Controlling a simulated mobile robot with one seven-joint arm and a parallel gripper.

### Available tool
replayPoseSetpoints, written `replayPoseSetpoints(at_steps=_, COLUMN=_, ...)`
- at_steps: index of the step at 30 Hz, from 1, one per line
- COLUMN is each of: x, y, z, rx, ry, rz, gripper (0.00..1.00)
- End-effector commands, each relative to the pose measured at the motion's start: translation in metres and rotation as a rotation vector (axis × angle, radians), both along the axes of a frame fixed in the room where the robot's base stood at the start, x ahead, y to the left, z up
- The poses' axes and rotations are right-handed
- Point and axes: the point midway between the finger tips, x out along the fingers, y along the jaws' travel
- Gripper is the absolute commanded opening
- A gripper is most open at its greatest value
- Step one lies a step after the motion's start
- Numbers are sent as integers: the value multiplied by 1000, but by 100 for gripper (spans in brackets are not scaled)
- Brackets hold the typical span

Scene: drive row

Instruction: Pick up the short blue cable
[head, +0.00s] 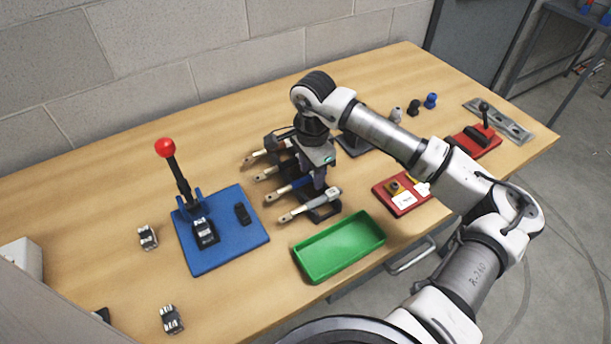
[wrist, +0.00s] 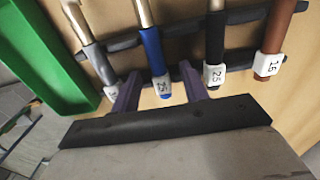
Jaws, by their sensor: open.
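The short blue cable (wrist: 152,52) lies in a dark rack in a row of cables, with a white label reading 25 near its end. In the head view the blue cable (head: 297,185) is second from the front, its copper lug pointing left. My gripper (wrist: 159,78) is open, its two purple fingers on either side of the blue cable's labelled end. Whether the fingers are level with it or above it, I cannot tell. In the head view my gripper (head: 319,178) hangs over the cables' right ends and hides part of them.
A grey cable (wrist: 92,55) lies on one side of the blue one, a black cable (wrist: 214,40) and a brown cable (wrist: 275,40) on the other. A green tray (head: 340,247) stands in front.

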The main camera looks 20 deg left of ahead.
Motion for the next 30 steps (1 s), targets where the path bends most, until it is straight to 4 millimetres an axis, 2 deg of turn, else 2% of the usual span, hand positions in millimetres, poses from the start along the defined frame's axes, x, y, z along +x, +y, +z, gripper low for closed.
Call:
replayPoseSetpoints(at_steps=4, x=0, y=0, z=0, rx=0, ry=0, rz=0, gripper=45)
replayPoseSetpoints(at_steps=14, x=0, y=0, z=0, rx=-1, ry=1, rz=0, gripper=1)
replayPoseSetpoints(at_steps=25, x=0, y=0, z=3, rx=-1, ry=1, rz=0, gripper=0)
replayPoseSetpoints(at_steps=30, x=1, y=0, z=18, rx=-2, ry=-2, rz=-1, gripper=0)
